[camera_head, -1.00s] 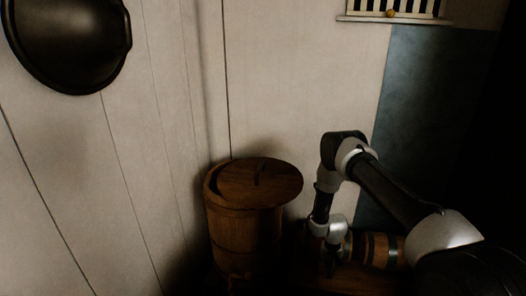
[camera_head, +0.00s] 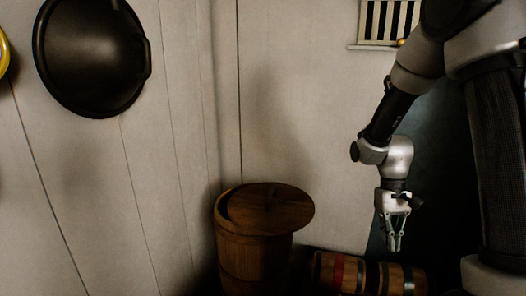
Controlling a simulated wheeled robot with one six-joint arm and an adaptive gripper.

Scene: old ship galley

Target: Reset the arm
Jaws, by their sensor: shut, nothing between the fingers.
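My gripper (camera_head: 394,243) hangs at the end of my arm on the right side of the view, fingers pointing down. It is shut with nothing between its fingertips. It is apart from the wooden barrel and appears above or in front of the small kegs at the lower right. My arm comes down from the upper right, bent at several joints.
A tall wooden barrel (camera_head: 252,251) with a lid (camera_head: 270,208) set askew stands at lower centre. Small banded kegs (camera_head: 338,271) lie to its right. A black pan (camera_head: 90,55) hangs on the pale plank wall (camera_head: 180,150). A barred vent (camera_head: 388,20) is at upper right.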

